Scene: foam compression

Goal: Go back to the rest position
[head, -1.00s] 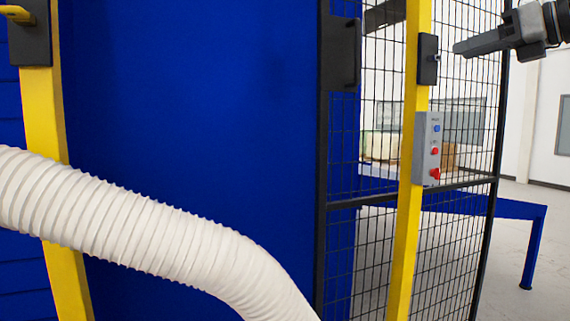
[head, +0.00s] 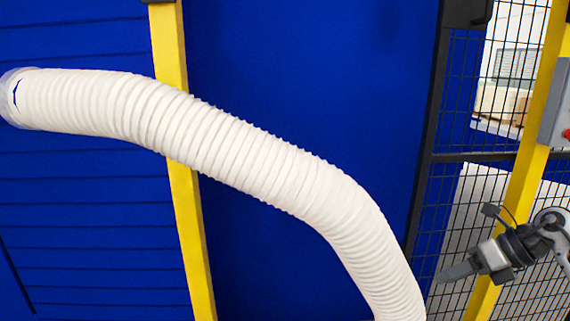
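My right gripper (head: 457,272) is at the lower right of the head view, in front of the mesh door and the yellow post. It points left and seems to hold nothing. Its fingers are seen edge-on, so I cannot tell whether they are open or shut. Its tip is close to the lower part of the white hose in the picture; I cannot tell the distance between them. My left gripper is not in view.
A ribbed white hose (head: 240,155) curves from the left down to the bottom right. Behind it stand a blue machine panel (head: 300,70), a yellow post (head: 190,230) and a black mesh door (head: 440,190). A grey control box (head: 556,105) is cut off at the right edge.

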